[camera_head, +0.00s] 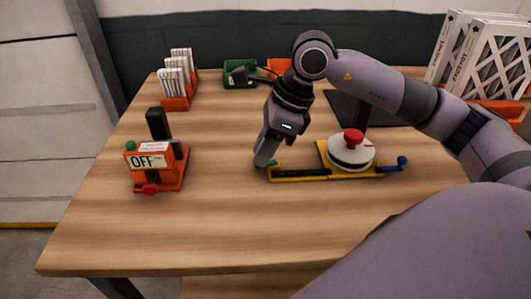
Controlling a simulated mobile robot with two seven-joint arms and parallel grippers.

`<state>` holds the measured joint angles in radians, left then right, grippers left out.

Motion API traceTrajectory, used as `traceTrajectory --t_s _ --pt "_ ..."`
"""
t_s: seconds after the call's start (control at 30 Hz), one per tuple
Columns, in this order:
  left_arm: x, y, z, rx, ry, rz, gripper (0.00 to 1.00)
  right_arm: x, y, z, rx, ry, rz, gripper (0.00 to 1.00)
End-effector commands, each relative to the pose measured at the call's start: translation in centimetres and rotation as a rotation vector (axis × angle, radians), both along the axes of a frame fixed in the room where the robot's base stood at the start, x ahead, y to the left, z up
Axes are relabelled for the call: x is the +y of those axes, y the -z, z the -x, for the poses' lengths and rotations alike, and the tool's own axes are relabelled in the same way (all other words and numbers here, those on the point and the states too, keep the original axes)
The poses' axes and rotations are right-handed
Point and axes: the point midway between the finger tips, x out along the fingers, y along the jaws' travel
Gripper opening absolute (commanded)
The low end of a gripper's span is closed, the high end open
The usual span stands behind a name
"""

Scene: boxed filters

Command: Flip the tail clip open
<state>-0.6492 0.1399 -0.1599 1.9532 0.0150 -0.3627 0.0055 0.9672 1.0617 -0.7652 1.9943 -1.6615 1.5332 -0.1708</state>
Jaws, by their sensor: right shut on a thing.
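A yellow fixture (340,172) lies on the wooden table with a black strip (303,172) along its front left part. A white round piece with a red knob (352,140) sits on it. A blue lever (401,162) stands at its right end. A small green part (272,163) shows at its left end. My right gripper (263,164) points down there and is shut on a part at that end, most likely this green one; its fingers mostly hide the hold. Which part is the tail clip, I cannot tell for certain. My left gripper is not in view.
An orange rack of white boxes (176,103), a green bin (239,74) and a black mat (390,115) are farther back. Large framed filters (485,55) stand at back right. The front table is clear.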

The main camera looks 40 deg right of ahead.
Motion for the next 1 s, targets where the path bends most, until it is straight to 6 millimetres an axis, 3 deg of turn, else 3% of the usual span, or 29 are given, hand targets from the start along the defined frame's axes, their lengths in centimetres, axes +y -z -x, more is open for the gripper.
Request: traceTrajectory --t_s 0.37,0.4,0.47,0.77,1.0 --pt "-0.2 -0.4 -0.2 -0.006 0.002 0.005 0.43 0.0 -0.1 -0.1 -0.001 0.020 -0.001 0.00" --pt "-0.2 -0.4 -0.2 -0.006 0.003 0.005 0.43 0.0 -0.1 -0.1 -0.001 0.020 -0.001 0.29" --pt "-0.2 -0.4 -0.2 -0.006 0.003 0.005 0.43 0.0 -0.1 -0.1 0.000 0.019 -0.001 0.46" --pt "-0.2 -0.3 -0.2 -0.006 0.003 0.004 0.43 0.0 -0.2 0.0 -0.001 0.018 -0.001 0.46" --pt "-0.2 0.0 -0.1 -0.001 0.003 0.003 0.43 -1.0 -3.1 0.6 -0.005 0.020 -0.001 0.46"
